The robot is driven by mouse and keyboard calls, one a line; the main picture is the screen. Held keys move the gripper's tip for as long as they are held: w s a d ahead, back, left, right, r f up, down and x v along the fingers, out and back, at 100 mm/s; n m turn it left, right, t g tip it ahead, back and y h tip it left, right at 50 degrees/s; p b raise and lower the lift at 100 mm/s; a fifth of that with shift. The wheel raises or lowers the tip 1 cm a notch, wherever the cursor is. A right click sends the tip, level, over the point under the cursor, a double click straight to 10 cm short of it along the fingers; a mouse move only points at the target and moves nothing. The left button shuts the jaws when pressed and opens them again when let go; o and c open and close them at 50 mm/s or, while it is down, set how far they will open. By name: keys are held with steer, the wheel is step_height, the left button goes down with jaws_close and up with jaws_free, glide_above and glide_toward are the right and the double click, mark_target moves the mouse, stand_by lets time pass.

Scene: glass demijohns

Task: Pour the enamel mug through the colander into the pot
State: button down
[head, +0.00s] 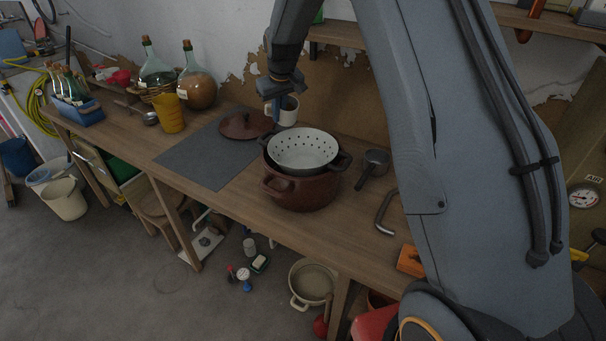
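The white enamel mug (290,112) is upright just behind the colander; I cannot tell whether it rests on the bench. My gripper (274,107) points down at the mug's left side, with a finger overlapping it. The fingers are small and dark, so I cannot tell whether they are closed on it. The mug's inside is not clearly visible. The white colander (301,148), with dark holes and dark handles, sits in the mouth of the reddish-brown pot (304,194). The pot stands on the wooden bench, and its inside is hidden by the colander.
A brown lid (246,125) lies left of the mug, by a grey mat (200,160). A small saucepan (375,164) stands right of the pot. A yellow cup (169,113) and glass demijohns (197,88) stand at the left. My arm covers the right side.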

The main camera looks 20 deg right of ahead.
steer(key=shift+w+r+g, duration=0.1)
steer(key=shift+r+g, duration=0.6)
steer(key=shift+r, duration=0.2)
steer(key=shift+r+g, duration=1.4)
steer(key=shift+r, duration=0.25)
